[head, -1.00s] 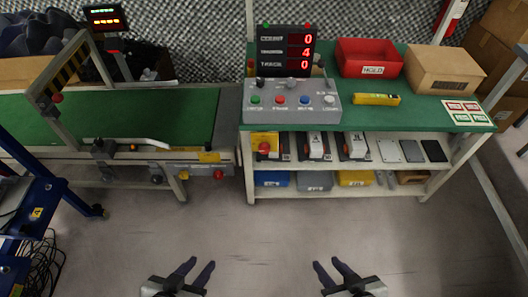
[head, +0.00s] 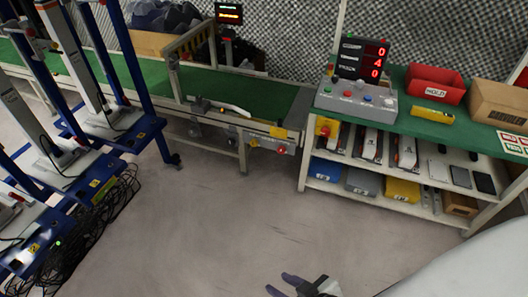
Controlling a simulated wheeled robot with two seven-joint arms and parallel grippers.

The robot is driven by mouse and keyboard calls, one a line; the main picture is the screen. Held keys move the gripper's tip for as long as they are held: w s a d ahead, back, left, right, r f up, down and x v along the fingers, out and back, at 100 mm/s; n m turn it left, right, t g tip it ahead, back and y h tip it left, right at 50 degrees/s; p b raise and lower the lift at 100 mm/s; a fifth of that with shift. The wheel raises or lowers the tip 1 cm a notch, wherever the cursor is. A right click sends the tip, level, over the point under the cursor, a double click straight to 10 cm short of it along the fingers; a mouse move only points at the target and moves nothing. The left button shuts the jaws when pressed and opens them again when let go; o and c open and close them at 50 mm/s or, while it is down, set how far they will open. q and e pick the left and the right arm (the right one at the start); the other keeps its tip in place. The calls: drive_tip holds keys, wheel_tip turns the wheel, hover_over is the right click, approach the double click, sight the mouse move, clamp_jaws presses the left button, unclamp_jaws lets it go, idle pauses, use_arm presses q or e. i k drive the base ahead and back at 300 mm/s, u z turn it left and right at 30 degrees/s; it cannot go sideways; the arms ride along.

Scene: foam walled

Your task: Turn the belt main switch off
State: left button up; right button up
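The conveyor with its green belt (head: 262,100) runs along the back wall to the left of the workbench. A red knob (head: 281,150) and a yellow part (head: 254,141) show on its front rail near the right end. A yellow box with a red knob (head: 325,128) is on the bench's left end, under the top. I cannot tell which of these is the belt main switch, or its position. My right gripper (head: 280,284) is low at the bottom edge, over bare floor, open, empty and far from both. My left gripper is out of view.
The workbench (head: 479,137) holds a grey button box (head: 355,102), a display reading 0, 4, 0 (head: 362,60), a red bin (head: 436,84) and a carton (head: 498,104). Blue-framed stands (head: 146,125) and loose cables (head: 95,225) fill the left. The middle floor is clear.

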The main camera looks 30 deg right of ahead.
sight(325, 131)
drive_tip(key=u, duration=0.8)
drive_tip(key=i, duration=0.45)
drive_tip(key=z, duration=0.75)
drive_tip(key=i, duration=1.55)
drive_tip(key=z, duration=1.65)
drive_tip(key=i, duration=0.55)
drive_tip(key=z, duration=0.6)
